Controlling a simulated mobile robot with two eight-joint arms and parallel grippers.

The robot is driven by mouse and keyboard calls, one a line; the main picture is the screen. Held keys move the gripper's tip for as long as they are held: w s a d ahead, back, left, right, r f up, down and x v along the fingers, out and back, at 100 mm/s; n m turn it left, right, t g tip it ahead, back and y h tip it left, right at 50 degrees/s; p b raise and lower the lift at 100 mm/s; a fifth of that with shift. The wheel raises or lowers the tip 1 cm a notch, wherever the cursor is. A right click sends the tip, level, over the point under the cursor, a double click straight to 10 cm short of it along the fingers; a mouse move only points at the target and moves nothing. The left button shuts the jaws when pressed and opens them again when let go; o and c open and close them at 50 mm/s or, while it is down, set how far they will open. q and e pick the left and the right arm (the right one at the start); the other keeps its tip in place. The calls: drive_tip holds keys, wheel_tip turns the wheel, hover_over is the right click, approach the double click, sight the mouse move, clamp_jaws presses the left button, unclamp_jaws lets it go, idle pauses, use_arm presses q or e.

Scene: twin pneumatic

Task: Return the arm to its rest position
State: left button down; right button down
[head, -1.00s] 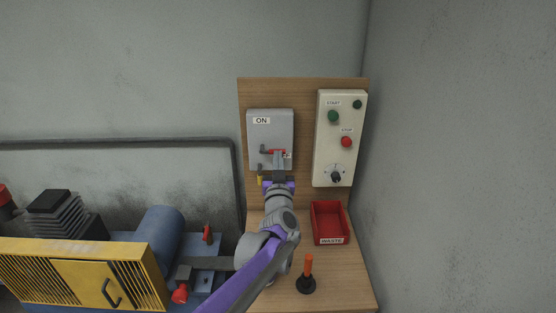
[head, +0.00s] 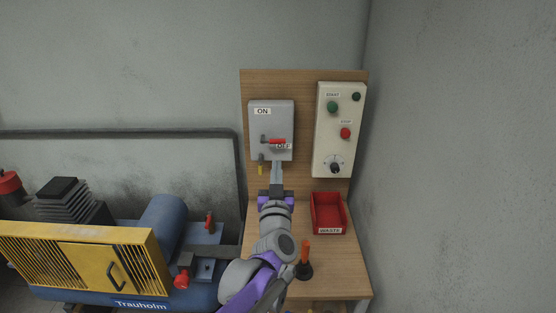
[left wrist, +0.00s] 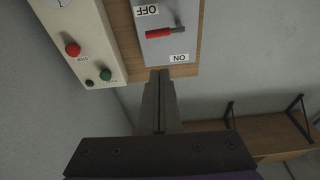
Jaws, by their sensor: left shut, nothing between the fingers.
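My left gripper (head: 277,173) is shut and empty. It is below the grey switch box (head: 285,116), with its fingertips near the lower edge of the box in the picture. The box has an ON label at the top and an OFF label at the right. Its red handle (head: 276,141) points right, at the OFF label, and the gripper is apart from it. In the left wrist view the closed fingers (left wrist: 159,75) end just short of the box (left wrist: 177,18), with the red handle (left wrist: 160,33) beyond them. My right gripper is not in view.
A cream control panel (head: 347,111) with buttons and a knob is right of the box. A red waste bin (head: 343,213) and an orange-handled tool (head: 305,257) stand on the wooden bench. A blue compressor (head: 160,232) with a yellow guard (head: 70,256) lies left. A wall closes the right side.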

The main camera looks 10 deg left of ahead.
use_arm(q)
drive_tip(key=s+d+f+m+g+h, duration=0.35)
drive_tip(key=s+f+g+h, duration=0.45)
drive_tip(key=s, duration=0.6)
drive_tip(key=s+a+f+n+g+y, duration=0.1)
drive_tip(key=s+a+f+g+y, duration=0.1)
drive_tip(key=s+f, duration=0.6)
drive_tip(key=s+a+f+g+y, duration=0.2)
drive_tip(key=s+a+f+g, duration=0.2)
drive_tip(key=s+f, duration=0.4)
drive_tip(key=s+a+p, duration=0.1)
drive_tip(key=s, duration=0.3)
drive_tip(key=shift+s+a+f+n, duration=0.15)
drive_tip(key=shift+s+a+n, duration=0.05)
drive_tip(key=shift+a+n, duration=0.15)
